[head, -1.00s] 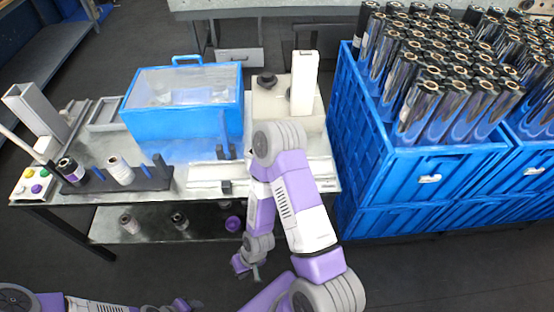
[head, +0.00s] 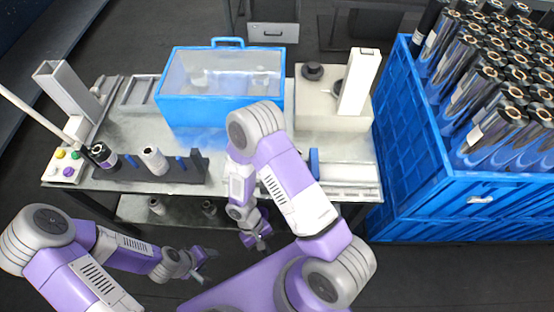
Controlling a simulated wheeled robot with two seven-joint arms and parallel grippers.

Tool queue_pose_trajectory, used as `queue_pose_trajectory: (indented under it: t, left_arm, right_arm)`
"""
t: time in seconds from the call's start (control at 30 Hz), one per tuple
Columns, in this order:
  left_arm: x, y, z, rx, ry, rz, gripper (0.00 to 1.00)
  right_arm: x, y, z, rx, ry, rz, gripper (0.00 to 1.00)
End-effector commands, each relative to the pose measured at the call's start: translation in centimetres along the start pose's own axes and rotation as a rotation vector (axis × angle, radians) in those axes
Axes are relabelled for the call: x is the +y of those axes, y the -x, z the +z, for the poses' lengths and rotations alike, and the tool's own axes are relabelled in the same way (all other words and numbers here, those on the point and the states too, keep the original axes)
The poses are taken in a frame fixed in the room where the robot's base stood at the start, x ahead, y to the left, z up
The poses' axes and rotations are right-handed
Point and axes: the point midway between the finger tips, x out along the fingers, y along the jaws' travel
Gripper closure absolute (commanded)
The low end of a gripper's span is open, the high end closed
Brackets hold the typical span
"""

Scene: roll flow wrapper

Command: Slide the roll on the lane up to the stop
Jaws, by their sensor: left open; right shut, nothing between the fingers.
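A white roll (head: 153,161) with a dark core stands slightly tilted on the dark lane (head: 170,182) at the table's front left. A black-and-white roll (head: 104,156) stands at the lane's left end. A dark raised end piece (head: 201,167) and small blue posts are at the lane's right; I cannot tell which is the stop. My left gripper (head: 203,264) is open, low in front of the table and below the lane. My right gripper (head: 260,241) is shut and empty, below the table's front edge, right of the lane. Both are apart from the rolls.
A blue clear-topped box (head: 218,100) stands behind the lane. A button panel (head: 64,166) is at left. A cream machine (head: 333,103) stands at right, beside blue crates (head: 455,190) of rolls. A lower shelf (head: 180,211) holds small rolls.

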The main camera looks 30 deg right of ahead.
Motion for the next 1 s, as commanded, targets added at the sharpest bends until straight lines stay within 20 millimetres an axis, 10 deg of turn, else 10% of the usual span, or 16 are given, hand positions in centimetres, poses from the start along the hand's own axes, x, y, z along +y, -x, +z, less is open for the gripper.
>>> queue_pose_trajectory:
  t: [0.3,0.6,1.0]
  left_arm:
    - [0.8,2.0,0.0,0.001,0.000,0.000,0.45]
    - [1.0,2.7,0.1,0.001,-0.001,0.000,0.45]
    - [1.0,2.6,0.1,0.001,-0.001,0.000,0.45]
  right_arm:
    - [5.7,11.0,-1.6,0.047,-0.109,0.925,1.00]
    - [3.5,22.3,-3.0,0.418,-0.300,1.464,1.00]
    - [5.3,25.0,-3.3,0.533,-0.353,1.574,1.00]
